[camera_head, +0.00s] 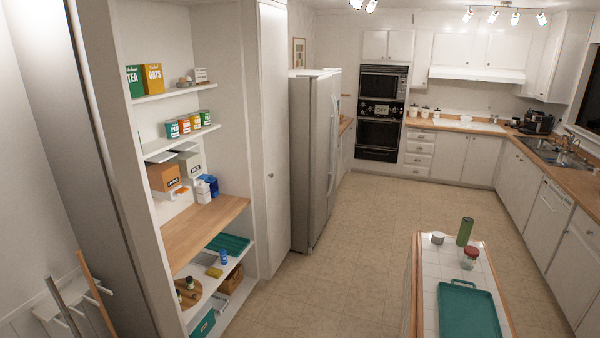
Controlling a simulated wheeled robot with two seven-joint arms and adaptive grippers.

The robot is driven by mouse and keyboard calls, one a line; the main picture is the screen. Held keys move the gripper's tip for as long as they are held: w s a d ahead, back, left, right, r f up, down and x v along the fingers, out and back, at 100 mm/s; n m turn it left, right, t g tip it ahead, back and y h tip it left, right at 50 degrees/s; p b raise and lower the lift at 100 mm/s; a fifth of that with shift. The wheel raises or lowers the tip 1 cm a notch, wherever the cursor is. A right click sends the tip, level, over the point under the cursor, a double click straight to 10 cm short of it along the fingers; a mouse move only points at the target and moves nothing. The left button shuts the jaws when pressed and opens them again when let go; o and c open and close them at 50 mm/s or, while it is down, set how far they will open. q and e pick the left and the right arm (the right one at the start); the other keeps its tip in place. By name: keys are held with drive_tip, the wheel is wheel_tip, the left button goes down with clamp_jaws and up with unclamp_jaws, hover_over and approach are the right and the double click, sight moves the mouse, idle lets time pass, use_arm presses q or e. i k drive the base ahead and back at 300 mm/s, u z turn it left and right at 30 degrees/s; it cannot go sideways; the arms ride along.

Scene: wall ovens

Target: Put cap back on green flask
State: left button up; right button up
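The green flask (465,231) stands upright near the far end of the tiled island at the lower right. A small light grey cup-like piece (438,238) sits to its left, apart from it. I cannot tell whether this piece is the flask's cap. The top of the flask is too small to make out clearly. Neither of my grippers is in view.
The island (431,290) has a white tiled top and wooden edge. A red-lidded jar (469,258) and a teal tray (467,311) stand on it. Open floor (345,255) lies left of the island. Pantry shelves (205,228) and a fridge (313,160) stand further left.

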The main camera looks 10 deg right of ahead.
sight(467, 224)
drive_tip(key=i, duration=2.85)
drive_tip(key=z, duration=2.05)
